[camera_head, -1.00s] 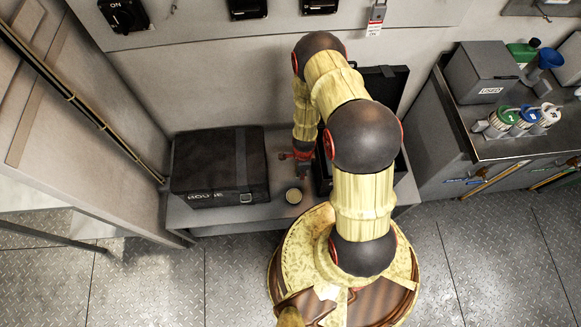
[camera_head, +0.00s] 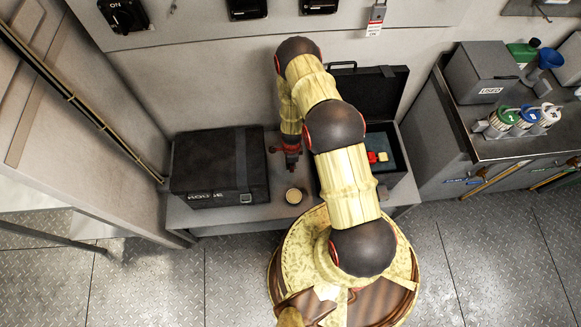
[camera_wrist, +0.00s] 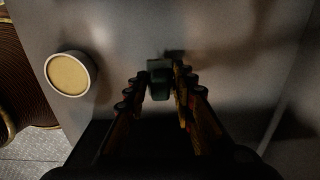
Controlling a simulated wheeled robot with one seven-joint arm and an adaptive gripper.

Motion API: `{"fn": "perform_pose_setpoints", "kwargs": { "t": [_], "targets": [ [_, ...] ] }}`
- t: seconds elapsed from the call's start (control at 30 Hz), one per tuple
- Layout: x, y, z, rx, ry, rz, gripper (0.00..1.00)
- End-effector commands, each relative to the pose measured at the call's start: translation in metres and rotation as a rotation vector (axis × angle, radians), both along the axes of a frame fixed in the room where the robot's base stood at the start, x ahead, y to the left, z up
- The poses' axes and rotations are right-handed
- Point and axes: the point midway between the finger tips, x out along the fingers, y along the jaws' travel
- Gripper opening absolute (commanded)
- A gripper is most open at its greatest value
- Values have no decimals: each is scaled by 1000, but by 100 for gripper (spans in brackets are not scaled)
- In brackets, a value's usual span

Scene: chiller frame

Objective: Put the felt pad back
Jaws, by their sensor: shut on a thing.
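My gripper (camera_head: 290,166) is low over the grey bench (camera_head: 222,216), between the closed black case and the open black case. In the wrist view my gripper (camera_wrist: 160,88) is shut on a small dark green piece (camera_wrist: 159,72) at its fingertips. I cannot tell for certain whether this piece is the felt pad, or whether it touches the bench. A round pale tin (camera_head: 293,195) with a tan top stands on the bench just in front of my gripper. It also shows at the left of the wrist view (camera_wrist: 70,74).
The open black case (camera_head: 398,163), right of my arm, holds red and yellow pieces (camera_head: 377,157); my arm hides part of it. The closed black case (camera_head: 215,165) stands at the left. A steel counter (camera_head: 470,130) with a grey box and several canisters is at the right.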

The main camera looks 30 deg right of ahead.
Motion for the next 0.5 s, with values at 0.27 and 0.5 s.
{"fn": "perform_pose_setpoints", "kwargs": {
  "t": [0.27,0.5],
  "targets": [
    [4,1,-6,0,1,2,5],
    [6,1,-37,0,1,0,5]
  ]
}}
